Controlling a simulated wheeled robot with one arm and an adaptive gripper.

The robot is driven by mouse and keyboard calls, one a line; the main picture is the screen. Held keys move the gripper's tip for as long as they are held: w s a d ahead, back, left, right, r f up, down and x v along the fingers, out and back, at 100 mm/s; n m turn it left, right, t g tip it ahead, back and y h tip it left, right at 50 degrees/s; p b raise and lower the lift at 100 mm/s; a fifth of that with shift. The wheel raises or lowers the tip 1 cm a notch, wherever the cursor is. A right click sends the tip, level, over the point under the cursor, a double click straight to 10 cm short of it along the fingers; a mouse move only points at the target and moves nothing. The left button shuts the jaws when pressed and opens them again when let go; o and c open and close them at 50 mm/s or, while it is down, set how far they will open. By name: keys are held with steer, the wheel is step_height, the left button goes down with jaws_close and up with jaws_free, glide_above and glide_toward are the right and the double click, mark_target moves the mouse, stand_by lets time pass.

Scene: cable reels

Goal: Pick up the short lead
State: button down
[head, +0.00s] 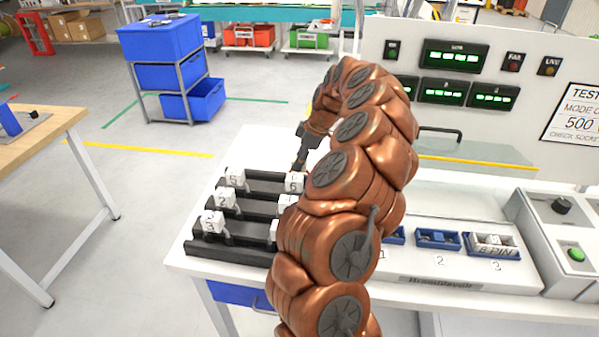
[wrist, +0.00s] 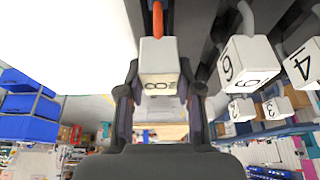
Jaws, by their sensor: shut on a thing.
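In the wrist view a white plug (wrist: 160,62), marked with what looks like an 8, has an orange cable (wrist: 157,20) at its far end. My gripper (wrist: 160,96) is shut on this plug, with one dark finger on each side. In the head view my gripper (head: 302,152) is at the back of the white bench, behind the rack, and the plug in it is hard to make out. I cannot tell the lead's full length, as most of the cable is out of view.
A black rack (head: 262,187) holds several white numbered plugs, and some show beside my gripper in the wrist view (wrist: 247,62). Blue numbered sockets (head: 437,239) lie right of my arm. A clear guard with a yellow edge (head: 480,164) stands behind them.

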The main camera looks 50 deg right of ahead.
step_height(320, 180, up, 9)
steer(key=b, duration=0.2)
steer(key=shift+f+b, duration=0.2)
steer(key=shift+b, duration=0.15)
steer(key=shift+r, duration=1.15)
